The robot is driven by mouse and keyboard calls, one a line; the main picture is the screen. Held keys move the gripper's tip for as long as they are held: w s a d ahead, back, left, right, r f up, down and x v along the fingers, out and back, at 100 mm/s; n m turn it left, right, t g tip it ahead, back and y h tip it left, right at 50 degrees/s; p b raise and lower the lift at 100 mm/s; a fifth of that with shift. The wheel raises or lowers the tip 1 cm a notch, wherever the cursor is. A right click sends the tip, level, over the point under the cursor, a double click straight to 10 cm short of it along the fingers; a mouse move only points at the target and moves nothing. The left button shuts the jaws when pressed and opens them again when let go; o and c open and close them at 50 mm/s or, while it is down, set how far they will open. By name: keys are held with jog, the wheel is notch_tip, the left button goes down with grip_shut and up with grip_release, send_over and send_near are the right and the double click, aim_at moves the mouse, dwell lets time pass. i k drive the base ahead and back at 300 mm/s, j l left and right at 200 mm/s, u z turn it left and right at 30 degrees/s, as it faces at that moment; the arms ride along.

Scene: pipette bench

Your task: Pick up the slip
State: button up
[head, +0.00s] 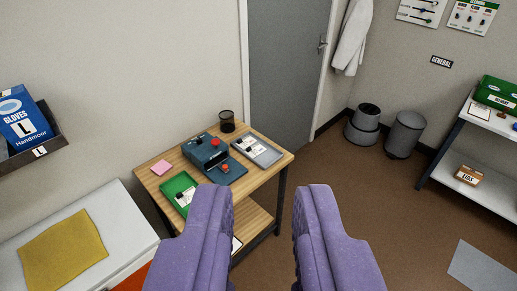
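Several paper pieces could be the slip, and I cannot tell which one is. A white printed piece (187,197) lies in the green tray (170,188) at the front left of the small wooden table. Another pale printed piece (246,142) lies in the grey tray (262,156) at the table's right. A pink note pad (161,167) lies on the left of the table top. My gripper (263,195) has two purple fingers, wide apart with nothing between them. It is in front of the table, apart from the papers. The left finger hides part of the table's front.
A blue device with red knobs (208,152) and a black mesh cup (227,121) stand on the table. A white cabinet with a yellow cloth (63,252) is at left, below a glove box (24,122). Bins (404,134) and a shelf are at right.

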aim_at(243, 143)
jog(key=i+l+u, duration=0.2)
jog(key=i, duration=0.35)
jog(key=i+l+u, duration=0.15)
jog(key=i+l, duration=0.3)
jog(key=i+l+u, duration=0.2)
jog(key=i+l, duration=0.25)
jog(key=i+l+u, duration=0.2)
jog(key=i+l, duration=0.3)
jog(key=i+l+u, duration=0.2)
jog(key=i+l, duration=0.35)
jog(key=i+l+u, duration=0.15)
jog(key=i+l, duration=0.2)
jog(key=l, duration=0.3)
